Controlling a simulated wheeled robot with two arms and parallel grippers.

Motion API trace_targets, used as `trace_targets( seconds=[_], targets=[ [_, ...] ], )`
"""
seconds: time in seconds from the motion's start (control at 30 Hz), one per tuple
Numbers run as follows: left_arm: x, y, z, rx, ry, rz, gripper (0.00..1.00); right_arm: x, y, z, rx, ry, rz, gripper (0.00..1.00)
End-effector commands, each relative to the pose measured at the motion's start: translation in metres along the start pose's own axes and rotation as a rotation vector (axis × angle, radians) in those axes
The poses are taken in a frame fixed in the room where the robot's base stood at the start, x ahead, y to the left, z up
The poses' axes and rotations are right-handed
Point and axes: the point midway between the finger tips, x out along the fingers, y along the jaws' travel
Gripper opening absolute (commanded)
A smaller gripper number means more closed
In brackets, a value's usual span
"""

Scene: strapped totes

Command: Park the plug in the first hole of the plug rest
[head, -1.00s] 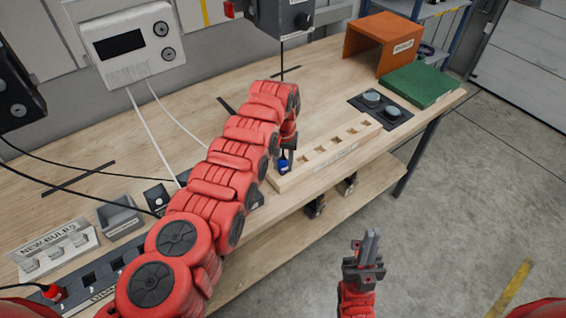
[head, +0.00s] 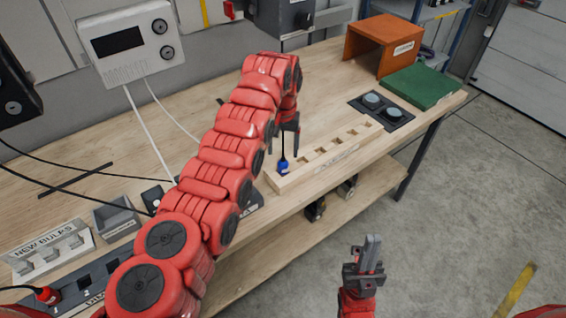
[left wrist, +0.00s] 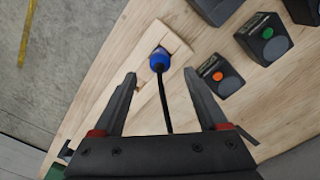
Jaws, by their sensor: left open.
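The blue plug (head: 283,167) sits at the near left end of the wooden plug rest (head: 340,154), in its first hole, with its black cord rising from it. The left wrist view shows the plug (left wrist: 159,60) in the end of the rest (left wrist: 152,85). My left gripper (head: 290,120) is above the plug, open and apart from it. In the left wrist view its fingers (left wrist: 161,78) are spread, with only the cord running between them. My right gripper (head: 370,252) is over the floor in front of the bench; whether its jaws are parted is unclear.
The other holes of the rest look empty. A dark plate with two round grey pieces (head: 381,109), a green slab (head: 419,86) and an orange box (head: 384,45) stand to the right. Dark button boxes (left wrist: 264,38) are beside the rest. A red plug (head: 47,295) is at lower left.

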Motion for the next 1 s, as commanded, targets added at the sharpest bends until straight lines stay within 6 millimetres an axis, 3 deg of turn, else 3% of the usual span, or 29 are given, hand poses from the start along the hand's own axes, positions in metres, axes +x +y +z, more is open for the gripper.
trace_targets(
  seconds=[0.1, 0.33, 0.4, 0.53, 0.7, 1.0],
  targets=[
    [-0.022, 0.001, 0.0, 0.002, 0.001, -0.001, 0.76, -0.011, -0.001, 0.002, 0.0, 0.0, 0.0, 0.0],
    [-0.048, 0.001, 0.001, 0.003, -0.002, 0.0, 0.76, -0.018, -0.001, 0.003, 0.0, 0.0, 0.0, 0.0],
    [-0.073, 0.003, 0.001, 0.003, -0.002, 0.002, 0.76, 0.007, 0.0, -0.001, 0.0, 0.0, 0.0, 0.0],
    [-0.093, 0.0, 0.0, 0.0, -0.001, 0.0, 0.76, 0.025, 0.001, -0.004, 0.0, 0.001, 0.0, 0.0],
    [-0.105, 0.0, 0.0, 0.001, -0.001, 0.0, 0.76, 0.037, 0.002, -0.006, 0.0, 0.0, 0.0, 0.0],
    [-0.106, 0.0, 0.0, 0.001, -0.001, 0.0, 0.76, 0.038, 0.002, -0.006, 0.0, 0.0, 0.0, 0.0]
  ],
)
